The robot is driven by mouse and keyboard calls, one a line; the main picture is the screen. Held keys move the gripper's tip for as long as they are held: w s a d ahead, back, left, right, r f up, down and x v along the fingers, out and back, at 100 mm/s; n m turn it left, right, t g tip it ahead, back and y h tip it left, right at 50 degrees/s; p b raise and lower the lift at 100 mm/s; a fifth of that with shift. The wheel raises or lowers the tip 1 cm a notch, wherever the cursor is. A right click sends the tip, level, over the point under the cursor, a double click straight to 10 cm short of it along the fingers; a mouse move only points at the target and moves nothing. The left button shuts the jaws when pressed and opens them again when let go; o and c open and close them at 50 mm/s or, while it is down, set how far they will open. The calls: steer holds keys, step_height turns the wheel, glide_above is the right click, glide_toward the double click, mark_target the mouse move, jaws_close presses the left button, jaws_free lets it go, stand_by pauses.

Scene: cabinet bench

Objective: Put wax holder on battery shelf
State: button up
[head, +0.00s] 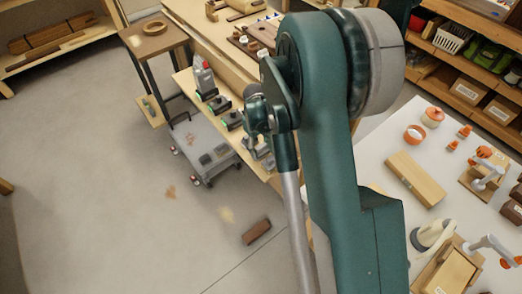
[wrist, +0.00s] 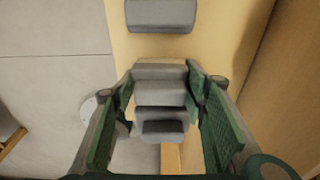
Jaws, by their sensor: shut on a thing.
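In the wrist view my gripper (wrist: 163,82) is shut on a grey stepped block (wrist: 160,98), with its green-padded fingers on either side. I cannot tell for sure from its shape whether this block is the wax holder. Another grey block (wrist: 160,14) lies on the pale wooden surface (wrist: 125,45) beyond the fingers. A pale wooden bench (head: 184,79) carries dark devices with green marks (head: 232,119); I cannot tell whether this is the battery shelf.
A grey cart (head: 190,132) stands beside the bench. A wooden stool (head: 155,36) is behind it, and a brown block (head: 256,231) lies on the floor. A white table (head: 385,130) with several items is at right. In the wrist view a wooden panel (wrist: 285,80) rises at right.

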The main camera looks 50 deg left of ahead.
steer(key=shift+f, duration=0.1)
steer(key=o, duration=0.5)
steer(key=shift+f, duration=0.1)
steer(key=o, duration=0.4)
steer(key=shift+o, duration=0.2)
steer(key=shift+r, duration=0.2)
step_height(320, 180, up, 12)
steer(key=a+p, duration=0.1)
steer(key=p, duration=0.1)
steer(key=shift+a, duration=0.2)
stand_by(0.6)
